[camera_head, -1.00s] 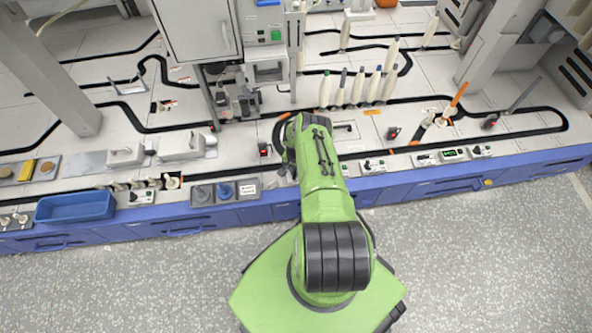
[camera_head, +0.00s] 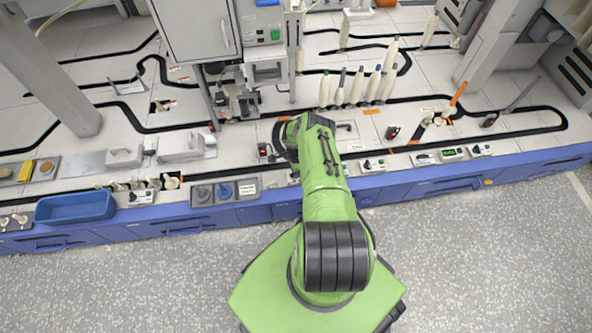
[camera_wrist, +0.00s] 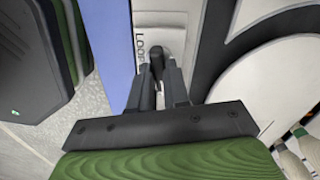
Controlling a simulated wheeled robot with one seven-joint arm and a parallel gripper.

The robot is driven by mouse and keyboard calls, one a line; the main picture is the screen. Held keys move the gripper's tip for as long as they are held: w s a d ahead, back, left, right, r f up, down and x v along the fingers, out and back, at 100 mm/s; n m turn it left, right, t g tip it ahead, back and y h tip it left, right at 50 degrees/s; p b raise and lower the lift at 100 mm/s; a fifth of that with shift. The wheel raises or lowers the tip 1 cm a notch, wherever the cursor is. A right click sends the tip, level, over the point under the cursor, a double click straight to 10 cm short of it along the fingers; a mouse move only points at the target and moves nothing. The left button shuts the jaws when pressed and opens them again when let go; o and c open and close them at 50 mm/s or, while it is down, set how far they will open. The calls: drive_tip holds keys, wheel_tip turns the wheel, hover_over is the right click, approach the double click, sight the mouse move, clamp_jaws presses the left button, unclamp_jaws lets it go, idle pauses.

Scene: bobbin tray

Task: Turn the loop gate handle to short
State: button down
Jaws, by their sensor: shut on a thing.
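The loop gate handle (camera_wrist: 158,54) is a small dark knob on a pale plate (camera_wrist: 168,20) marked "LOOP" in the wrist view. My gripper (camera_wrist: 158,72) is shut on the handle, with one finger on each side of it. The rest of the plate's lettering is hidden or out of view, so I cannot read the handle's setting. In the head view my green arm covers the handle and my gripper near the bench's front edge.
A blue tray (camera_head: 75,206) stands at the bench's left front. Upright bobbins (camera_head: 357,86) stand behind and right of my arm. Small control boxes (camera_head: 450,154) line the front edge to the right.

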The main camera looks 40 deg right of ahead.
drive_tip(key=shift+m, duration=1.1)
drive_tip(key=c, duration=1.1)
unclamp_jaws()
drive_tip(key=shift+r, duration=0.1)
wheel_tip(320, 180, up, 16)
drive_tip(key=p, duration=0.7)
drive_tip(key=shift+f, duration=0.2)
